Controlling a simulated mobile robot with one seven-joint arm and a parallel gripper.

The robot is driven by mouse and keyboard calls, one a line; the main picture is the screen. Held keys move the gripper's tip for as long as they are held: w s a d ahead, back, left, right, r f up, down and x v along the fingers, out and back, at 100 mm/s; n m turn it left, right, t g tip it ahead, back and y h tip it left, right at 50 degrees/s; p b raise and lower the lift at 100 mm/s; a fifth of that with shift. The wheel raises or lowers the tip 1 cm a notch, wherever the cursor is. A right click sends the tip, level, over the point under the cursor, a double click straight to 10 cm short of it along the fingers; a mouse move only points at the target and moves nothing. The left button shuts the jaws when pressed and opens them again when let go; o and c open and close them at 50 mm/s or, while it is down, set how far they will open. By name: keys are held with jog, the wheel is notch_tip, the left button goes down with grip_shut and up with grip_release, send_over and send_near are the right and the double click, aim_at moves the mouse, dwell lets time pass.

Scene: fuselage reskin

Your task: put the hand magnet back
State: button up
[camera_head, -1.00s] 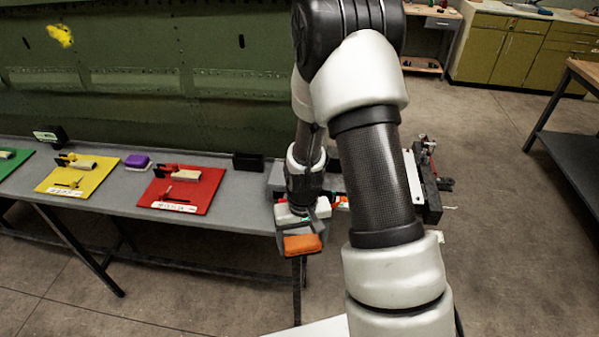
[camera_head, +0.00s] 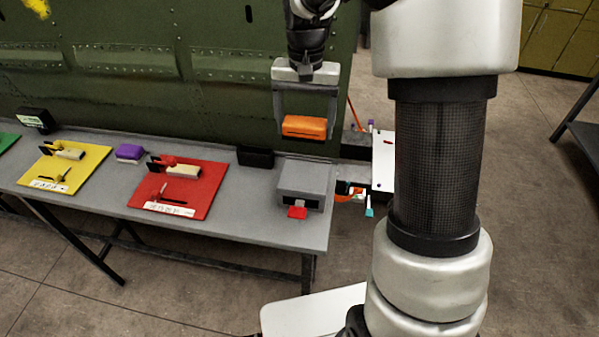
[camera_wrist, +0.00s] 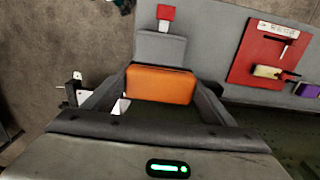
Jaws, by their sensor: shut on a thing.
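An orange block, which appears to be the hand magnet (camera_head: 304,127), is held between the fingers of my gripper (camera_head: 305,122). My gripper is shut on it and holds it in the air, above and behind the grey box at the bench's right end, in front of the green fuselage panel. In the wrist view the orange block (camera_wrist: 160,84) spans between the two fingers of my gripper (camera_wrist: 160,88). The grey box (camera_head: 304,180) has a dark front opening with a red tab (camera_head: 297,212); the wrist view also shows this box (camera_wrist: 160,47).
The grey bench (camera_head: 250,215) carries a red board (camera_head: 190,200), a yellow board (camera_head: 75,160), a purple block (camera_head: 130,152) and a black block (camera_head: 255,157). The green fuselage (camera_head: 180,80) rises behind. A white-panelled rack (camera_head: 383,160) stands right of the bench end.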

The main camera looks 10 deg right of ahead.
aim_at(304, 176)
jog(key=f+b, duration=0.1)
jog(key=f, duration=0.1)
jog(key=shift+s+f+b, duration=0.3)
jog(key=shift+s+b, duration=0.05)
jog(key=shift+s, duration=0.05)
notch_tip(304, 176, down, 10)
jog(key=shift+w+f+b, duration=0.1)
jog(key=shift+f+b, duration=0.05)
jog(key=shift+b, duration=0.25)
jog(key=shift+f, duration=0.2)
jog(key=o, duration=1)
jog(key=shift+r, duration=0.15)
